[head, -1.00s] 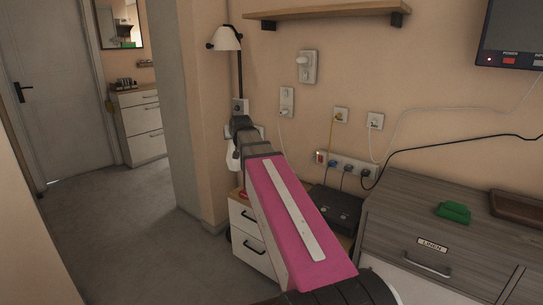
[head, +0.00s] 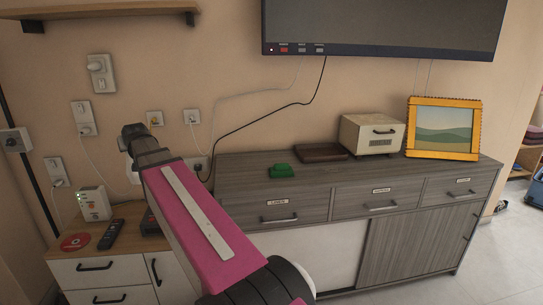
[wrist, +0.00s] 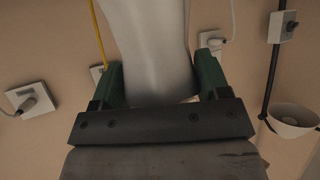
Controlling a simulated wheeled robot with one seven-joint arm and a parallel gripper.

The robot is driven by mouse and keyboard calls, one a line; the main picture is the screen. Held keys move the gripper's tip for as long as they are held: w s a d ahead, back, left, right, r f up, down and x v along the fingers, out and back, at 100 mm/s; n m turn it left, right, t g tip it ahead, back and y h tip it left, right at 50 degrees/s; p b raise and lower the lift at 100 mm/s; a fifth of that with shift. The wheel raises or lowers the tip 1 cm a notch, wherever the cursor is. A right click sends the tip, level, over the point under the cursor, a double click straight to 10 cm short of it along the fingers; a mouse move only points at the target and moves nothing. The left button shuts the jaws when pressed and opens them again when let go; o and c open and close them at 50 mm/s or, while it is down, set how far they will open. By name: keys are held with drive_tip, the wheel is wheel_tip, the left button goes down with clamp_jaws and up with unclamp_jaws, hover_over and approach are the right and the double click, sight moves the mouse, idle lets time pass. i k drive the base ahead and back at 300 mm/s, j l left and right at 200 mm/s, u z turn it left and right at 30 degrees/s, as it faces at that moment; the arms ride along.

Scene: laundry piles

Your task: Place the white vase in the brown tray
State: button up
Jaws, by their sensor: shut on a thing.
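The white vase (wrist: 150,45) fills the upper middle of the wrist view, between the two green fingers of my gripper (wrist: 158,85). My gripper is shut on it. In the head view only a small part of the vase (head: 131,174) shows beside the end of my arm; the rest is hidden behind it. The brown tray (head: 322,153) lies flat on top of the grey wooden sideboard, to the right of my gripper and well apart from it.
The sideboard (head: 240,177) also bears a green object (head: 281,171) left of the tray, a cream box (head: 371,135) and a yellow-framed picture (head: 443,129) to its right. A dark screen (head: 385,25) hangs above. A low cabinet (head: 122,273) with a remote (head: 111,234) stands at left.

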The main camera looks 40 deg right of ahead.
sight(320, 154)
drive_tip(key=i+j+z, duration=0.15)
drive_tip(key=j+z, duration=0.25)
drive_tip(key=i+j+z, duration=0.1)
drive_tip(key=j+z, duration=0.65)
drive_tip(key=k+l, duration=0.25)
drive_tip(key=l, duration=0.15)
